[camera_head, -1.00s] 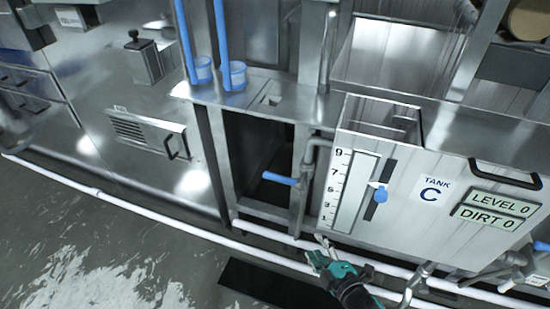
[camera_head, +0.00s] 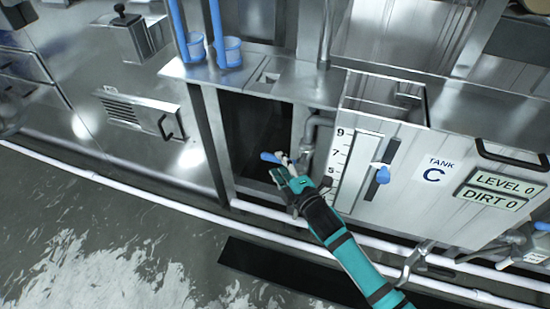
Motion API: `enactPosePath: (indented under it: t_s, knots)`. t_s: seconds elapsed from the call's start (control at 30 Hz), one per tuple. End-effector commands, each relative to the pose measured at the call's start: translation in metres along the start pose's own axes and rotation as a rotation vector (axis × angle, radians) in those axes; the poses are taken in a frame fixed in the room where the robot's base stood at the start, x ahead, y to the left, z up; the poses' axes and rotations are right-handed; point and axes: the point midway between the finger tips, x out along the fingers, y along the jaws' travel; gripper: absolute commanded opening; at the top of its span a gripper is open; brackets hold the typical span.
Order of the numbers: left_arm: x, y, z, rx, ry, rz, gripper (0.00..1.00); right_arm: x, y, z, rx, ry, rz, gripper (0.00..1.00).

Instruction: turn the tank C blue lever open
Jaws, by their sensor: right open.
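The blue lever (camera_head: 269,157) sticks out to the left from a grey pipe (camera_head: 308,140) beside tank C (camera_head: 410,195), in front of a dark opening. My right gripper (camera_head: 281,165) is open at the lever's right part, and its fingertips overlap the lever in the picture. I cannot tell whether they touch it. Part of the lever and its joint with the pipe are hidden behind the gripper. My left gripper is not in view.
Tank C carries a level scale with a blue slider knob (camera_head: 382,175) and signs reading LEVEL 0 and DIRT 0. White pipes (camera_head: 120,183) run low along the machines. Two blue cups (camera_head: 232,51) with blue rods stand on the ledge above.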

Motion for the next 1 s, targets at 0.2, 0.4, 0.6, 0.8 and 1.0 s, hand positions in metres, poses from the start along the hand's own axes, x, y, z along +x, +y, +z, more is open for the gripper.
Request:
enactPosePath:
  t_s: [0.2,0.4,0.6,0.8,1.0]
  knots:
    - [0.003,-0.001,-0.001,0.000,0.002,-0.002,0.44,0.030,0.000,0.000,0.001,0.001,0.001,0.44]
    - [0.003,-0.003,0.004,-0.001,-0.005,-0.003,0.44,0.038,0.000,0.000,0.001,0.000,0.000,0.44]
    - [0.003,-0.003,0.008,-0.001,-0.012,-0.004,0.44,0.038,0.000,0.000,0.001,0.000,0.000,0.44]
    - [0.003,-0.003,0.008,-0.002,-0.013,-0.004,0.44,0.038,0.000,0.000,0.001,0.000,0.000,0.19]
    - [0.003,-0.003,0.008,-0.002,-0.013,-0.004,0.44,0.038,0.000,0.000,0.001,0.000,0.000,0.00]
